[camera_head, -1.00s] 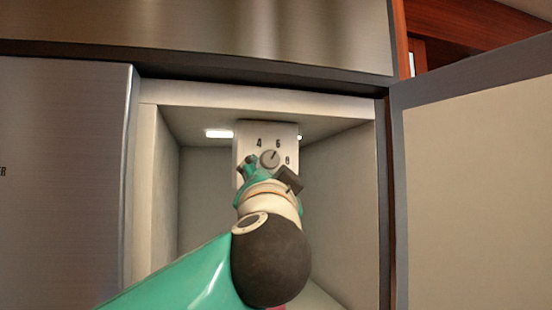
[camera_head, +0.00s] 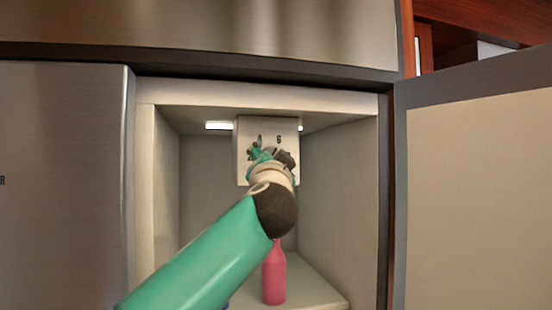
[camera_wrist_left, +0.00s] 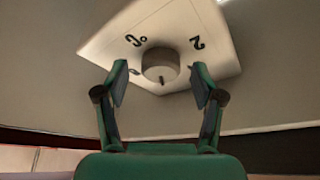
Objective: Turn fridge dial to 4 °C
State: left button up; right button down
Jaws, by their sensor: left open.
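The dial panel (camera_head: 244,172) is a pale plate at the top of the open fridge compartment, with printed numbers; the 6 shows and the rest are mostly covered by my gripper. In the left wrist view the round grey dial (camera_wrist_left: 160,64) sits on the panel, with a "2" and "°C" printed beside it and a short dark mark on its lower face. My left gripper (camera_wrist_left: 160,84) is open, one finger on each side of the dial; contact cannot be told. In the head view my left gripper (camera_head: 270,156) hides the dial. My right gripper is not in view.
A pink bottle (camera_head: 273,278) stands on the compartment floor below my arm. The fridge door (camera_head: 480,200) is open at the right. The compartment side walls (camera_head: 340,200) and a lit ceiling lamp (camera_head: 218,126) surround the panel.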

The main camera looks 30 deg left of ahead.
pick_arm(q)
jog(key=c, duration=1)
jog(key=shift+w+d, duration=0.1)
jog(key=shift+d, duration=0.35)
jog(key=shift+c, duration=0.7)
jog(key=shift+a, duration=0.3)
jog(key=shift+n, duration=0.4)
jog(key=n+g+y, duration=0.1)
jog(key=n+y, duration=0.1)
jog(key=n, duration=0.3)
jog(key=n+g+y, duration=0.2)
jog(key=n, duration=0.2)
jog(key=n+g+y, duration=0.1)
jog(key=n+y, duration=0.1)
jog(key=n, duration=0.3)
jog(key=shift+d+n+g, duration=0.15)
jog(key=shift+n+g, duration=0.15)
jog(key=shift+g, duration=0.1)
jog(key=shift+n+g+y, duration=0.3)
jog(key=shift+n+g, duration=0.2)
jog(key=shift+n, duration=0.5)
